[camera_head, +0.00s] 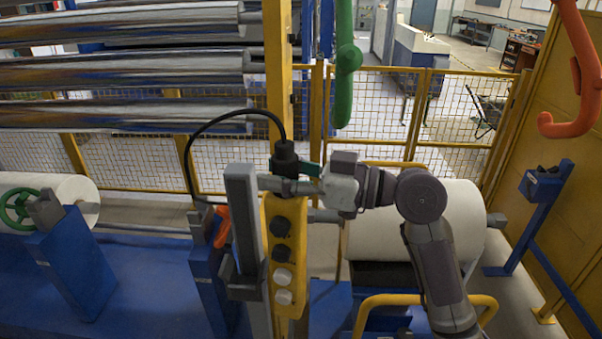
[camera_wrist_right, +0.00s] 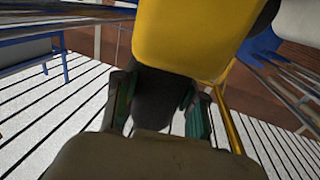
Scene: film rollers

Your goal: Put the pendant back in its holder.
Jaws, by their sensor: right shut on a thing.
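The pendant (camera_head: 283,255) is a yellow control box with black and white buttons on its front. It hangs upright, with a black neck on top and a black cable curving up and left. My right gripper (camera_head: 288,178) comes in from the right and is shut on the black neck. In the right wrist view, the green-padded fingers (camera_wrist_right: 158,103) sit on either side of the dark neck, below the yellow body (camera_wrist_right: 190,35). A grey upright post (camera_head: 245,235) with a small bracket stands just left of the pendant. I cannot tell whether it is the holder. My left gripper is out of view.
A blue machine frame (camera_head: 140,275) with white rolls (camera_head: 70,195) lies below and left. Large shiny rollers (camera_head: 120,70) are behind. A yellow mesh fence (camera_head: 380,115) runs across the back. A blue stand (camera_head: 541,186) is at right. Green (camera_head: 346,75) and orange hooks (camera_head: 587,100) hang above.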

